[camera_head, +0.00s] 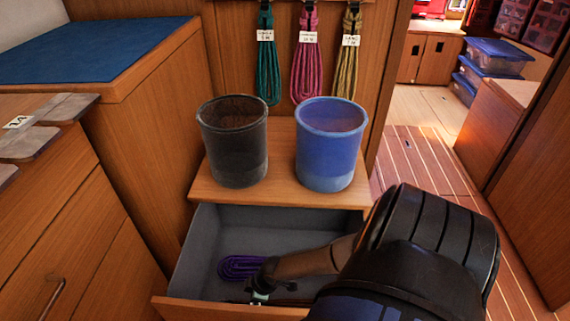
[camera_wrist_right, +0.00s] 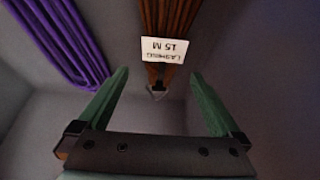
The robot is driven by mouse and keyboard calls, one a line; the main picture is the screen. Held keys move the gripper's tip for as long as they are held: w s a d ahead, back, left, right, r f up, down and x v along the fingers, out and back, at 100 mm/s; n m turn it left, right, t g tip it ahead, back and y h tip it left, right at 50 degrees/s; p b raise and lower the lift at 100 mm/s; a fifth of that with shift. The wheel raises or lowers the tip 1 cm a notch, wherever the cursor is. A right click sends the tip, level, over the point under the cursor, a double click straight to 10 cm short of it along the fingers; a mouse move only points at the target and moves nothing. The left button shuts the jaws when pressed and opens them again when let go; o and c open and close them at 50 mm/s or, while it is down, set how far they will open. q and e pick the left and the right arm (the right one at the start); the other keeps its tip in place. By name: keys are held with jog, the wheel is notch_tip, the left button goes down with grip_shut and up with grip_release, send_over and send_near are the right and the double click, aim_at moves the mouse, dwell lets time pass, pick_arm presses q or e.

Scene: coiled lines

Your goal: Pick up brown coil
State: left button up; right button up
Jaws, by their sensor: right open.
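The brown coil (camera_wrist_right: 170,16) shows in the right wrist view with a white tag reading "LASHING 15 M". It lies in the open drawer, just ahead of my right gripper's fingertips and roughly in line with the gap between them. My right gripper (camera_wrist_right: 159,76) is open, its two green fingers apart with nothing held. In the head view my right arm reaches down into the drawer, with the gripper (camera_head: 261,298) low inside it; arm and gripper hide most of the brown coil there. My left gripper is not in view.
A purple coil (camera_head: 241,267) lies in the grey-lined drawer (camera_head: 200,245), left of my gripper. A black bin (camera_head: 234,150) and a blue bin (camera_head: 329,150) stand on the ledge above. Teal (camera_head: 268,65), pink (camera_head: 307,65) and yellow (camera_head: 347,70) coils hang behind.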

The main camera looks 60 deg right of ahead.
jog(key=b+x, duration=0.3)
jog(key=x, duration=0.2)
jog(key=shift+a+f+b, duration=0.1)
jog(key=shift+b, duration=0.25)
jog(key=shift+c, duration=0.4)
grip_shut()
